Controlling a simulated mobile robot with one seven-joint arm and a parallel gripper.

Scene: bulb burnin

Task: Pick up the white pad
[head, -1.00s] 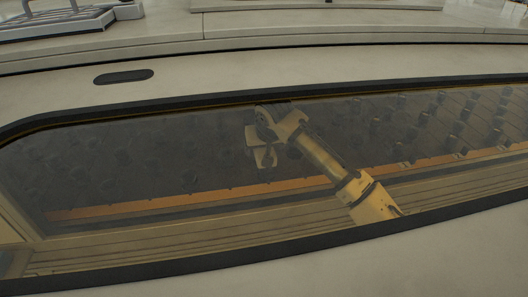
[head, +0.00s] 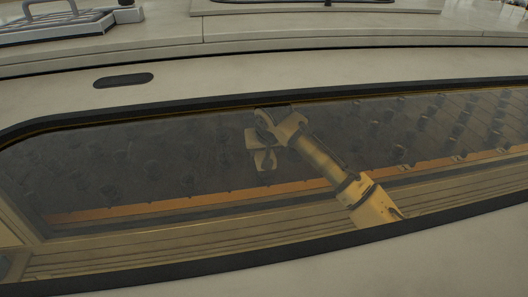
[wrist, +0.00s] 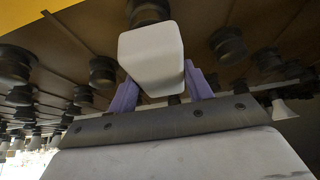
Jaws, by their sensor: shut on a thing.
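The white pad (wrist: 152,58) is a pale block with rounded edges, large in the wrist view. My gripper (head: 264,160) shows through the tinted window in the head view, at the end of my tan arm. In the wrist view its two purple fingers (wrist: 160,90) flank the pad, one on each side, and are shut on it. The pad hides the fingertips and part of a dark socket behind it. The pad is too small to make out clearly in the head view.
Rows of dark round sockets (wrist: 103,71) line the dark panel around the pad, close to my gripper. A small white cone-shaped thing (wrist: 284,110) is at the right. The window's dark frame (head: 200,252) surrounds my arm in the head view.

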